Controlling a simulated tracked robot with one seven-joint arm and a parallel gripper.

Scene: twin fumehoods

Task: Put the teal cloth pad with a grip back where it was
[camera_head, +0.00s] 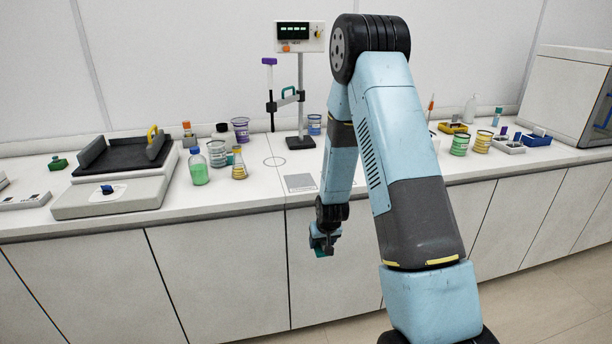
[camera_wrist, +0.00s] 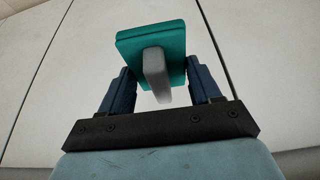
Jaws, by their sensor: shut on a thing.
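The teal cloth pad (camera_wrist: 128,48) with its grey grip (camera_wrist: 156,72) is between the two dark blue fingers of my gripper (camera_wrist: 162,84) in the wrist view. The gripper is shut on it, apparently by the grip, with the teal pad beyond the fingertips. In the head view my gripper (camera_head: 323,240) hangs in front of the bench's cabinet doors, lower in the picture than the bench's front edge. A small teal part of the pad (camera_head: 321,252) shows under it; the rest is hidden by the gripper.
The white bench top (camera_head: 245,200) has a grey square (camera_head: 300,183) and a drawn circle near its middle. A shaker (camera_head: 125,155), a green bottle (camera_head: 198,168), a yellow flask (camera_head: 239,165) and a stand (camera_head: 300,90) are left of my arm. Cups and trays stand to the right.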

